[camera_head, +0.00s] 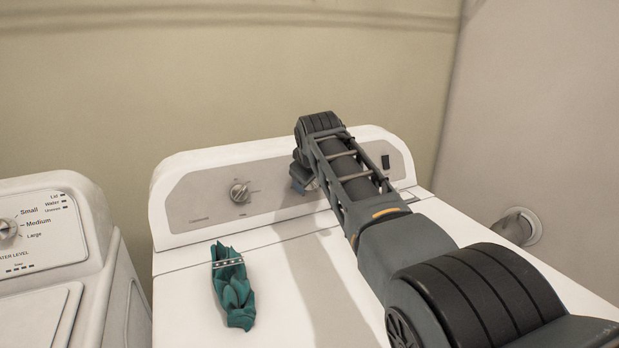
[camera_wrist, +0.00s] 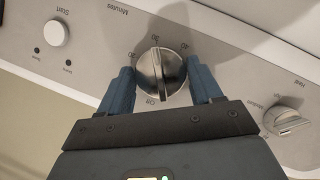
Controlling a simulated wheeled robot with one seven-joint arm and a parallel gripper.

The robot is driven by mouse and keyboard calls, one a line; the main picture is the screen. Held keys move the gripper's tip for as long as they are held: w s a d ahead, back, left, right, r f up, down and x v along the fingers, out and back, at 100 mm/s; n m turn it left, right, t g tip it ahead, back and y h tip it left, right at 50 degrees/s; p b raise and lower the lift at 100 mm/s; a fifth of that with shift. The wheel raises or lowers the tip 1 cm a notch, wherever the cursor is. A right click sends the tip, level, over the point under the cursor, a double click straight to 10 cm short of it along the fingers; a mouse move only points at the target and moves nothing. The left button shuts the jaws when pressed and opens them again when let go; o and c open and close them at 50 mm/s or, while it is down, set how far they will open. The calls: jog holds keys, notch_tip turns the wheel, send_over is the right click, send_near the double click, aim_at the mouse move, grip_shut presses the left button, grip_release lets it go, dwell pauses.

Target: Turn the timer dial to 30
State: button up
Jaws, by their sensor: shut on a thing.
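The timer dial (camera_wrist: 168,72) is a round silver knob with a raised grip ridge, on the grey control panel (camera_wrist: 225,40). In the wrist view, the label "Minutes" and small numbers lie around it, with "Off" at its lower edge. The exact setting is hard to read. My gripper (camera_wrist: 160,78) has its blue fingers on either side of the dial and is shut on it. In the head view, my gripper (camera_head: 301,178) is at the panel, and my arm hides the timer dial.
A second knob (camera_wrist: 286,122) and a Start button (camera_wrist: 57,33) flank the dial. The white dryer top (camera_head: 300,280) holds a crumpled teal cloth (camera_head: 233,290). A white washer (camera_head: 50,245) stands at left. A wall rises behind.

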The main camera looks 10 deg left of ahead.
jog(key=shift+f, duration=0.1)
jog(key=o, duration=1)
jog(key=shift+o, duration=0.2)
jog(key=v, duration=0.8)
